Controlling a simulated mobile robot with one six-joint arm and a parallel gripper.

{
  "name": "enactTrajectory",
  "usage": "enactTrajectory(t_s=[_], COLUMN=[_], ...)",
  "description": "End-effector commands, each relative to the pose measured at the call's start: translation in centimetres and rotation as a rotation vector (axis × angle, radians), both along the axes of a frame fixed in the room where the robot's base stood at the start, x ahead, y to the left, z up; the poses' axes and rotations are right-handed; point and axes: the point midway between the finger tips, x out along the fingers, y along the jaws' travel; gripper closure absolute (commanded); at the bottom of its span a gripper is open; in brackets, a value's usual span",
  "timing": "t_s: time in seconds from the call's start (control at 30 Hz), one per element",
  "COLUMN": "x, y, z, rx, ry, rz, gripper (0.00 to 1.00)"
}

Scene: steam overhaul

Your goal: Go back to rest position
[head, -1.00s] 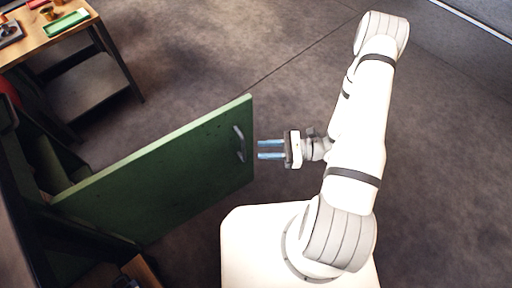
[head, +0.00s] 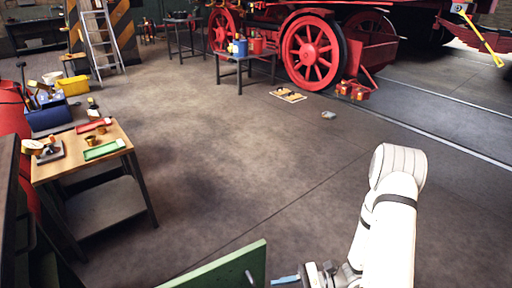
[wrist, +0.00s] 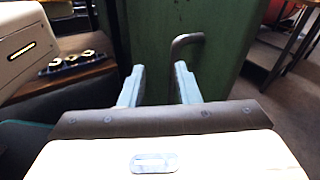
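My gripper (head: 275,281) is at the bottom edge of the head view, mostly cut off, just right of the green door (head: 222,271). In the wrist view my gripper (wrist: 160,70) has its two pale fingers apart with nothing between them. The green door (wrist: 235,55) stands open beyond the fingers. Its curved metal handle (wrist: 185,42) is ahead of the fingertips, near the right one; I cannot tell if they touch. The handle (head: 250,278) also shows at the bottom of the head view.
A wooden-topped table (head: 55,172) with green tray (head: 103,149) and red tray (head: 94,126) stands at left. A ladder (head: 100,40), small table (head: 245,57) and red-wheeled locomotive (head: 310,50) are at the back. The middle floor (head: 230,140) is clear.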

Motion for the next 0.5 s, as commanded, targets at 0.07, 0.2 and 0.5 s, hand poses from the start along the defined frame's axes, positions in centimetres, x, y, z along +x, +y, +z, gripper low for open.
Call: enactTrajectory(t_s=[0.07,0.2,0.5], x=[-0.2,-0.9,-2.8], y=[0.0,-0.1,-1.1], z=[4.0,8.6,17.7], rx=[-0.052,-0.146,-0.370], ry=[-0.066,-0.168,-0.399], rz=[0.084,0.221,0.485], gripper=[0.71,0.71,0.71])
